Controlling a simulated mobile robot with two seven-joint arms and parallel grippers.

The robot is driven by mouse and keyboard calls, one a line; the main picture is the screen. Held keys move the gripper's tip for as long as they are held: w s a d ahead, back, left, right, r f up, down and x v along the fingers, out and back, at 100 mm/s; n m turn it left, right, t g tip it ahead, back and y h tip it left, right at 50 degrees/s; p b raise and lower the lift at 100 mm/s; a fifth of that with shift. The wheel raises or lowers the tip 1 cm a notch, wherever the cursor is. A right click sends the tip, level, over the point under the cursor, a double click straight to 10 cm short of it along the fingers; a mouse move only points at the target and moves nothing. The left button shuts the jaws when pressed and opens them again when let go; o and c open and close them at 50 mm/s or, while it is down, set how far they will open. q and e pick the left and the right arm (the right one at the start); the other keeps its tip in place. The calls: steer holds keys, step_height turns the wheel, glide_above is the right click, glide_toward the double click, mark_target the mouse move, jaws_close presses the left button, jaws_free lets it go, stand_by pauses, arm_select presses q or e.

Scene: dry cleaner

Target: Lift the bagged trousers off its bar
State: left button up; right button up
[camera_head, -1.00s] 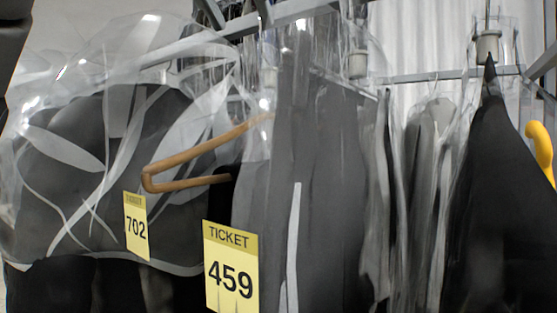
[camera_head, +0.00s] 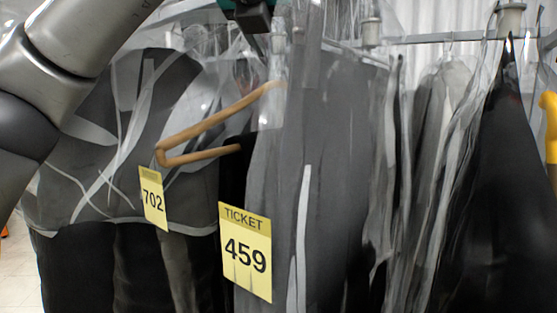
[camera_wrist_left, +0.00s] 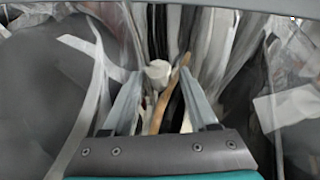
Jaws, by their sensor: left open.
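Grey trousers (camera_head: 335,170) hang in clear plastic with a yellow ticket 459 (camera_head: 245,252) in front. A wooden hanger (camera_head: 205,130) sticks out to their left; which garment it belongs to I cannot tell. My left gripper (camera_head: 268,30) is at the top of the head view, above the hanging bags, its fingertips mostly cut off or hidden. In the left wrist view my left gripper (camera_wrist_left: 160,75) is open, with a pale round hanger collar (camera_wrist_left: 158,72) between or just beyond its fingers. Contact cannot be told. My right gripper is not in view.
A dark bagged garment with ticket 702 (camera_head: 152,200) hangs close on the left, behind my left arm. More bagged clothes (camera_head: 435,170) and a black garment (camera_head: 510,190) crowd the right. A metal rail (camera_head: 440,37) runs behind. A yellow curved object (camera_head: 550,125) is at the right edge.

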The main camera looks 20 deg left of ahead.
arm_select(q)
steer(key=shift+w+a+f, duration=0.1)
steer(key=shift+w+f, duration=0.1)
steer(key=shift+w, duration=0.3)
jaws_close()
steer(key=shift+r, duration=0.1)
stand_by(1.0)
